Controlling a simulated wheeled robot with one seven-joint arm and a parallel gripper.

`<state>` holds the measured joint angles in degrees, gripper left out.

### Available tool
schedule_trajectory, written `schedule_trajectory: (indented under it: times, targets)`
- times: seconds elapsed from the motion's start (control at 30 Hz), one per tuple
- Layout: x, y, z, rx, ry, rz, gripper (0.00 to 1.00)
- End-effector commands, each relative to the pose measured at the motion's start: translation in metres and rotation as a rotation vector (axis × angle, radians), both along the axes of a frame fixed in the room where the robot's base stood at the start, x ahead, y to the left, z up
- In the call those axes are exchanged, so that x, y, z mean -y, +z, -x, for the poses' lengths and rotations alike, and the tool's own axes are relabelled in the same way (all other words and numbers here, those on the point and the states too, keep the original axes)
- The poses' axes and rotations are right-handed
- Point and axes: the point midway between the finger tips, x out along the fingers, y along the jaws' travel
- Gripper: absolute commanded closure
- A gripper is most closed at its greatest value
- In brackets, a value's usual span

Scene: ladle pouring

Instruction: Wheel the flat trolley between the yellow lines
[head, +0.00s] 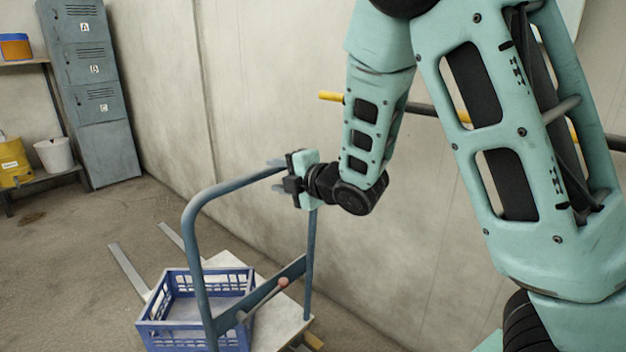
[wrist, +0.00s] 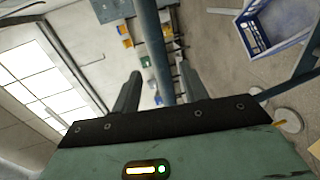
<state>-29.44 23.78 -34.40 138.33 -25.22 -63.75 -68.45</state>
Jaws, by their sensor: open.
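The flat trolley has a pale deck (head: 283,325) and a blue-grey tubular handle (head: 200,275) standing up on its near side. A blue crate (head: 195,308) sits on the deck. My gripper (head: 278,175) is at the right part of the handle's top bar. In the wrist view the bar (wrist: 150,35) runs between the two open fingers of my gripper (wrist: 158,92), with a gap visible on both sides. The crate also shows in the wrist view (wrist: 258,45). Two pale grey strips (head: 128,268) lie on the floor beyond the trolley; no clearly yellow floor lines show.
Grey lockers (head: 95,90) stand in the far left corner. A shelf (head: 45,182) at the left holds a yellow container (head: 12,163) and a white bucket (head: 53,155). A pale wall (head: 240,110) runs close along the trolley's right. The floor (head: 60,260) to the left is clear.

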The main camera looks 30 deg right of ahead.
Motion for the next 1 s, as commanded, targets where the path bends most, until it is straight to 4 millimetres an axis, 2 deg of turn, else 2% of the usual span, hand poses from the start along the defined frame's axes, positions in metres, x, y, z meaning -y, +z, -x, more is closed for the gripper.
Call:
schedule_trajectory:
  times: [0.1,0.3,0.67,0.93,1.0]
  targets:
    - [0.01,0.007,0.027,0.0,-0.004,-0.003,0.56]
    - [0.019,0.009,0.056,0.002,-0.001,-0.003,0.56]
    - [0.019,0.009,0.065,0.005,0.005,-0.005,0.56]
    - [0.026,0.011,0.08,0.005,0.001,-0.002,0.56]
    - [0.029,0.018,0.087,0.002,-0.001,-0.003,0.56]
